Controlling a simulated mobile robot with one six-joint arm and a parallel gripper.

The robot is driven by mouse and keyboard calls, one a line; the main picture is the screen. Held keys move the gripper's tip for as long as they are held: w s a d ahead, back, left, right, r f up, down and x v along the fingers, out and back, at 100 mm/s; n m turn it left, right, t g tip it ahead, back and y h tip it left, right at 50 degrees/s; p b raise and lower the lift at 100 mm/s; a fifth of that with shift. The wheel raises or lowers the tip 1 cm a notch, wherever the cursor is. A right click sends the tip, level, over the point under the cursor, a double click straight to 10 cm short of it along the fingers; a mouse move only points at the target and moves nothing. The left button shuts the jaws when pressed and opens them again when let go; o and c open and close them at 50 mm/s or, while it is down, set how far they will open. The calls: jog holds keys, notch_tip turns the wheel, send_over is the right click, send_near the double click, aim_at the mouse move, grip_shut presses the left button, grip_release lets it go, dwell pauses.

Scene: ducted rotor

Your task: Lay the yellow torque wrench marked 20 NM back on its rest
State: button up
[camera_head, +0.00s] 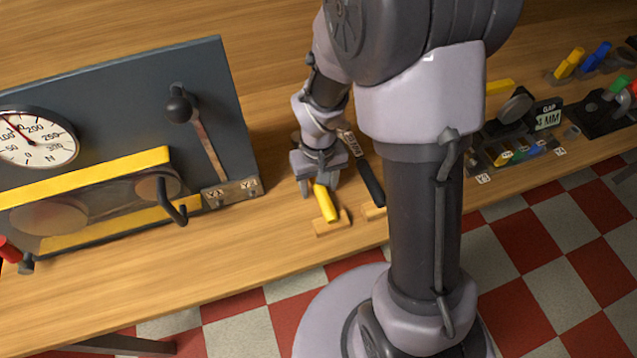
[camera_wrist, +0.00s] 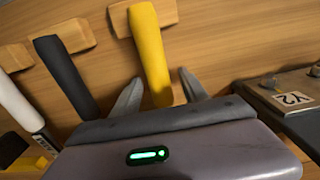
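The yellow torque wrench (camera_head: 326,203) shows as a yellow handle whose front end lies over a small wooden rest (camera_head: 334,226) on the bench. The handle (camera_wrist: 150,55) and the rest (camera_wrist: 120,26) also show in the wrist view. My gripper (camera_head: 319,188) is above the handle's rear part. In the wrist view its two fingers (camera_wrist: 160,78) stand apart on either side of the handle, with a visible gap at each side. My gripper hides the rest of the wrench, and no 20 NM marking can be read.
A black-handled tool (camera_head: 370,183) lies just right of the yellow one, on its own wooden block (camera_head: 374,213). A white handle (camera_wrist: 18,103) shows beyond it.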

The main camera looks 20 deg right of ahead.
notch_tip(320, 180, up, 18)
jog(key=p, duration=0.7)
jog(key=shift+f, duration=0.15)
